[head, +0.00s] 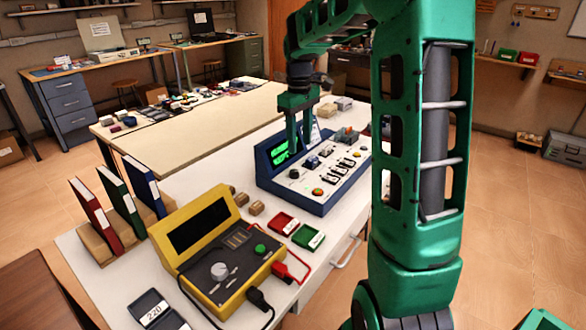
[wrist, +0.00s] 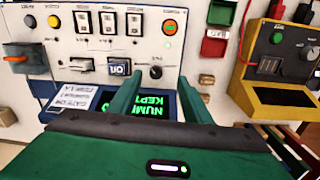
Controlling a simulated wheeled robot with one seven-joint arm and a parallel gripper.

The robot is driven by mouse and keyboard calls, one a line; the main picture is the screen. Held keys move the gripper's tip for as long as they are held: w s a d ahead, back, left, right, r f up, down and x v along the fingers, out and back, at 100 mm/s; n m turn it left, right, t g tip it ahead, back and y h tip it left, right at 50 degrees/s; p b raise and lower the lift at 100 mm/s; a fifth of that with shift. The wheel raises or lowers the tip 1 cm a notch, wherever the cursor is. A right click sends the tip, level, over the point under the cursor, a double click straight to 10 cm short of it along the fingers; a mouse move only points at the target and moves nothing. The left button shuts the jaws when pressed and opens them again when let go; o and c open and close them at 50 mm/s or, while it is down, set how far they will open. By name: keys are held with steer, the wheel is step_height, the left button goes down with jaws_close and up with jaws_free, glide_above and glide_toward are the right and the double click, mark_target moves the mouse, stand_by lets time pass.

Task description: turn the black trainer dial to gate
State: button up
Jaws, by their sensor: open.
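The trainer is a blue console (head: 322,208) with a sloped white panel and a lit green-text screen (head: 280,152). A black dial (head: 294,174) sits at the panel's left end, just below the screen. In the wrist view the same black dial (wrist: 207,79) shows at the panel's right, close to the right finger. Its pointer and the gate mark cannot be read. My gripper (head: 300,138) hangs over the screen end of the console. In the wrist view my gripper (wrist: 160,85) is open and empty, its fingers over the screen, apart from the dial.
Switches and an orange button (head: 318,191) crowd the panel. Red (head: 283,223) and green (head: 308,236) trays and a yellow meter box (head: 225,306) with cables stand left of the console. Folders (head: 145,186) stand farther left. My arm hides the console's right side.

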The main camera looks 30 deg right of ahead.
mark_target(294, 171)
steer(key=shift+n, duration=0.4)
steer(key=w+f, duration=0.1)
steer(key=f, duration=0.3)
steer(key=w+f, duration=0.1)
steer(key=f, duration=0.2)
steer(key=w+f, duration=0.1)
steer(key=f, duration=0.3)
steer(key=shift+f, duration=0.3)
steer(key=shift+d, duration=0.1)
steer(key=c, duration=1.1)
